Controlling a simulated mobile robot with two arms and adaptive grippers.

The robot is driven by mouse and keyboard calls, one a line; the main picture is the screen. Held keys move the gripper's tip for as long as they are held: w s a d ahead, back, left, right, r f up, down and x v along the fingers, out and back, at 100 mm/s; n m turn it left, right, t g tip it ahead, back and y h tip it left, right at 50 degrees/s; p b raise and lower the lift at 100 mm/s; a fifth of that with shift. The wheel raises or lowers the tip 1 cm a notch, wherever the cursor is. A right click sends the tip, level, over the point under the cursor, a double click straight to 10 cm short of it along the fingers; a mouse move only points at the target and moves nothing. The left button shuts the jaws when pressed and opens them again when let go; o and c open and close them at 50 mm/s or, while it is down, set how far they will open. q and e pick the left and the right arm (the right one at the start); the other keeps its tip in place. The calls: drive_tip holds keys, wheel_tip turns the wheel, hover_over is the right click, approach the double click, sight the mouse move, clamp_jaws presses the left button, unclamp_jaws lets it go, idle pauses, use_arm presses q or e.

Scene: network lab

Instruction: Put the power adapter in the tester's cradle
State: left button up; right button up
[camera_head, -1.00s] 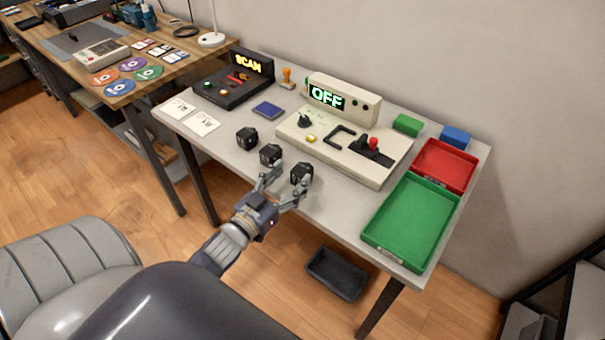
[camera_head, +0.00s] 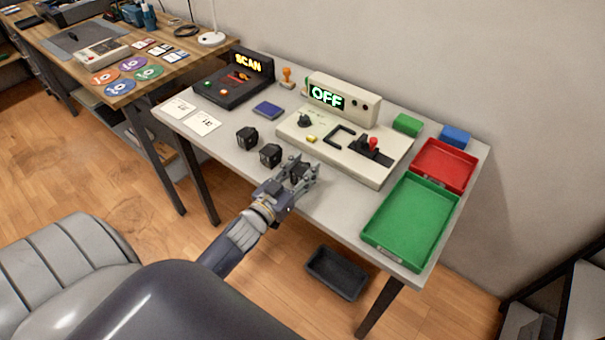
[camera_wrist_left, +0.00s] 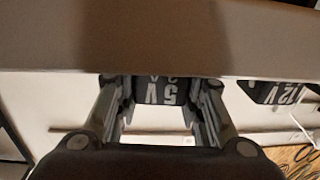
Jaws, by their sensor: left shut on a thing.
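My left gripper (camera_head: 303,174) is shut on a black power adapter (camera_head: 297,171) near the table's front edge. In the left wrist view this adapter (camera_wrist_left: 160,90) sits between the two fingers and bears "5V" lettering. Two more black adapters stand to its left, a nearer one (camera_head: 270,155) and a farther one (camera_head: 247,138). One marked "12V" (camera_wrist_left: 275,92) shows at the right in the wrist view. The beige tester (camera_head: 345,150) stands behind my gripper, its display reading OFF. It has a black bracket-shaped cradle (camera_head: 342,135), which looks empty, and a red-knobbed lever (camera_head: 373,145). My right gripper is out of view.
A green tray (camera_head: 411,222) and a red tray (camera_head: 444,166) lie at the right. Green (camera_head: 408,125) and blue (camera_head: 456,136) blocks stand behind. A dark SCAN device (camera_head: 233,88), a blue pad (camera_head: 268,110) and cards (camera_head: 202,123) are at the left.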

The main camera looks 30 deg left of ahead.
sight(303, 170)
use_arm(q)
drive_tip(key=shift+r, duration=0.1)
drive_tip(key=shift+c, duration=0.6)
drive_tip(key=shift+r, duration=0.4)
drive_tip(key=r, duration=0.2)
drive_tip(key=shift+s+d+r, duration=0.2)
drive_tip(key=shift+s+r, duration=0.05)
drive_tip(key=shift+r, duration=0.1)
drive_tip(key=s+d+r, duration=0.1)
drive_tip(key=s+d, duration=0.6)
drive_tip(key=s, duration=0.5)
drive_tip(key=s+d+r+p, duration=0.2)
drive_tip(key=s+d+r, duration=0.1)
drive_tip(key=d+r, duration=0.4)
drive_tip(key=w+a+f+b, duration=0.1)
drive_tip(key=a+f+b, duration=0.1)
drive_tip(key=a+f, duration=0.4)
drive_tip(key=shift+w+f+b, duration=0.3)
drive_tip(key=shift+w+b, duration=0.1)
